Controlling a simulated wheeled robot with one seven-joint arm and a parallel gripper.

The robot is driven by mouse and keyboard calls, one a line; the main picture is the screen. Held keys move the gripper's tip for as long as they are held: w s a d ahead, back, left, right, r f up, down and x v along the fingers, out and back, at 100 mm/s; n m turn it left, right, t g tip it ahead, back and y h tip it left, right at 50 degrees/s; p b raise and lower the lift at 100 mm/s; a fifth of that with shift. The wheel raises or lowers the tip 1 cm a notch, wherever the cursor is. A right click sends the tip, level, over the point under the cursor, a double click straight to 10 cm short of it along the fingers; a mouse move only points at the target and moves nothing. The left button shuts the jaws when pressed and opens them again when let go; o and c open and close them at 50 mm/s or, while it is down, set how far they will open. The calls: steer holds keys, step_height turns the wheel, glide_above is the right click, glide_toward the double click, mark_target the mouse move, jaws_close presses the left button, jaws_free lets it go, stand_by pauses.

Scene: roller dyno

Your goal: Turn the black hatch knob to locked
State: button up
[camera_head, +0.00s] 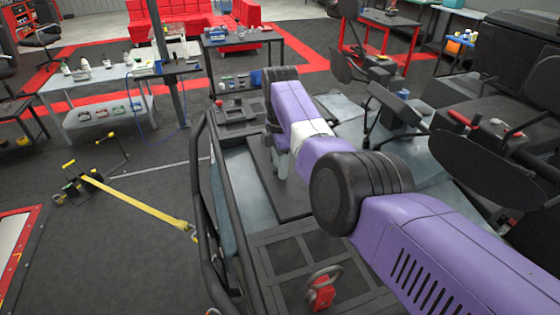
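My purple arm reaches in from the lower right and bends down over a dark flat panel (290,205) inside a black tubular frame. Its far end, with what looks like my gripper (281,166), points down at this panel and is small and partly covered by my own arm. I cannot see whether its fingers are open or shut, or whether they touch anything. I cannot make out the black hatch knob; it may be hidden behind my arm or blend with the dark surfaces.
The black tube frame (204,200) runs along the left of the panel. A red fitting with a ring (322,290) stands on the dark grid deck (283,258) in front. Black seats or pads (480,168) crowd the right. A yellow strap (135,201) crosses the open floor at left.

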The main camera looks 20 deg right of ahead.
steer(key=shift+c, duration=0.3)
jaws_close()
steer(key=m, duration=0.4)
steer(key=shift+s, duration=0.1)
steer(key=m, duration=0.9)
steer(key=shift+m, duration=0.3)
steer(key=shift+f+m, duration=0.1)
steer(key=shift+m, duration=2.1)
